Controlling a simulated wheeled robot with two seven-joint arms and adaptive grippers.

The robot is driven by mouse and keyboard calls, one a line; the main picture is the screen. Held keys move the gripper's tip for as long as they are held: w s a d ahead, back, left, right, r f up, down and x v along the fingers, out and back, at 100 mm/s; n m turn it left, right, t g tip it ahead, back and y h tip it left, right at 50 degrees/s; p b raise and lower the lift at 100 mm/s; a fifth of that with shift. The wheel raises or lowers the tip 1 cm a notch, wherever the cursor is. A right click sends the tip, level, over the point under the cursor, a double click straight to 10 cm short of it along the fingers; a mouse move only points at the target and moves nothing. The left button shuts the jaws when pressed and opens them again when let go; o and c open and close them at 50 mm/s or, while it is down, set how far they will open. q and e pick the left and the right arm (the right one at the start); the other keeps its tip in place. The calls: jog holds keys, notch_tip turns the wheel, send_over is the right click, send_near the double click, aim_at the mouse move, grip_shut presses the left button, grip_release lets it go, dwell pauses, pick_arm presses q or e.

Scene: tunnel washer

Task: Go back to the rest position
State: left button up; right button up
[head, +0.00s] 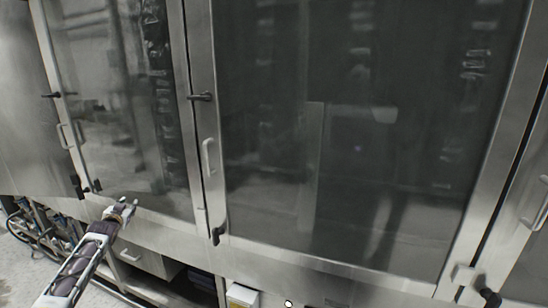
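My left arm comes in from the lower left. My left gripper (127,205) is in front of the lower edge of the left glass door (110,110) of the tunnel washer. Its two fingertips show slightly apart, with nothing seen between them. I cannot tell whether it touches the door. My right gripper is not in view. The washer's large middle glass door (350,130) is shut, and so is the left one.
Door handles (209,156) and black latches (201,97) stick out from the steel frame. Another handle (537,205) is at the right edge. Below are a drawer (140,258), a white box (242,295) and, at lower left, dark hoses (30,225). Pale floor (20,270) shows at lower left.

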pick_arm(q)
jog(key=s+d+f+m+g, duration=0.1)
jog(key=s+d+f+g, duration=0.3)
jog(key=f, duration=0.9)
jog(key=s+d+f+h, duration=0.15)
jog(key=s+f, duration=0.45)
jog(key=f, duration=0.7)
jog(key=s+d+f+m+g, duration=0.15)
jog(key=s+d+f, duration=0.35)
jog(key=f, duration=0.8)
jog(key=s+d+f+g+h, duration=0.15)
jog(key=s+d+f, duration=0.35)
jog(key=s+f, duration=0.55)
jog(key=s+d+f+g, duration=0.2)
jog(key=s+d+f, duration=0.2)
jog(key=s+f, duration=0.6)
jog(key=s+d+f+g, duration=0.2)
jog(key=s+d, duration=0.3)
jog(key=s, duration=0.9)
jog(key=s+d+f+g+h, duration=0.1)
jog(key=s+d+f, duration=0.3)
jog(key=s, duration=0.9)
jog(key=s+d+f+n+g, duration=0.1)
jog(key=s+d+f, duration=0.4)
jog(key=s, duration=0.9)
jog(key=shift+s+d+f+g, duration=0.25)
jog(key=shift+s+d+g, duration=0.1)
jog(key=shift+g, duration=0.45)
jog(key=shift+r, duration=0.1)
